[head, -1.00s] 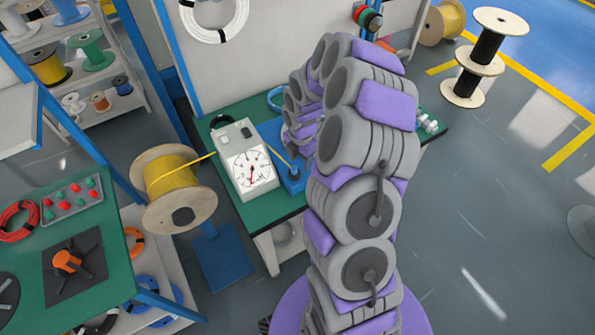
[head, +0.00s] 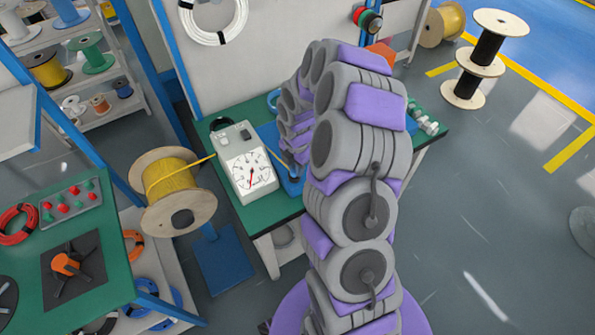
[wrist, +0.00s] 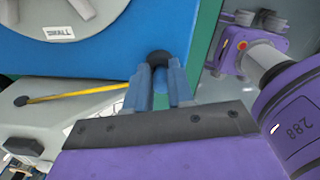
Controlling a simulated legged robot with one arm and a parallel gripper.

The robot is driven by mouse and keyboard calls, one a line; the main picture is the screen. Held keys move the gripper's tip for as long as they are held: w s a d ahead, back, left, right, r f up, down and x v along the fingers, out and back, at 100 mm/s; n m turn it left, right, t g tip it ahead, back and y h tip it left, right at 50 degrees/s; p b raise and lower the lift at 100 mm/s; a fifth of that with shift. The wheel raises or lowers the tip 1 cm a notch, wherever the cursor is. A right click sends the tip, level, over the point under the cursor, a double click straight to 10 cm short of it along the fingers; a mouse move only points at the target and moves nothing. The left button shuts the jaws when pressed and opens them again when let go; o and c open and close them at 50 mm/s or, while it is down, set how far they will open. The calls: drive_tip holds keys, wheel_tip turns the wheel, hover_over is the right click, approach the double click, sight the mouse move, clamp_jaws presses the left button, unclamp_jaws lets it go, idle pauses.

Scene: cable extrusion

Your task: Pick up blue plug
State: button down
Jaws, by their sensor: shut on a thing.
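In the wrist view, my gripper (wrist: 158,80) has its two blue-grey fingers closed around a small dark, rounded piece, which looks like the blue plug (wrist: 158,58). I cannot tell whether the plug is still seated or lifted.
A white gauge box (head: 247,165) stands left of the blue block on the green bench (head: 270,215). A yellow cable (wrist: 80,92) runs near the gripper, from the yellow spool (head: 170,185). Another green table (head: 110,240) is at left.

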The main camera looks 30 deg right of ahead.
sight(294, 169)
drive_tip(key=shift+s+a, duration=0.1)
drive_tip(key=shift+a, duration=0.85)
drive_tip(key=shift+d, duration=0.5)
drive_tip(key=shift+a+r, duration=0.1)
drive_tip(key=shift+r, duration=0.5)
wheel_tip(294, 169, up, 3)
drive_tip(key=shift+f+p, duration=0.1)
drive_tip(key=shift+p, duration=0.7)
drive_tip(key=s+d+r+p, duration=0.1)
drive_tip(key=s+d, duration=0.4)
drive_tip(key=s, duration=1)
drive_tip(key=shift+p, duration=0.75)
drive_tip(key=shift+d, duration=0.1)
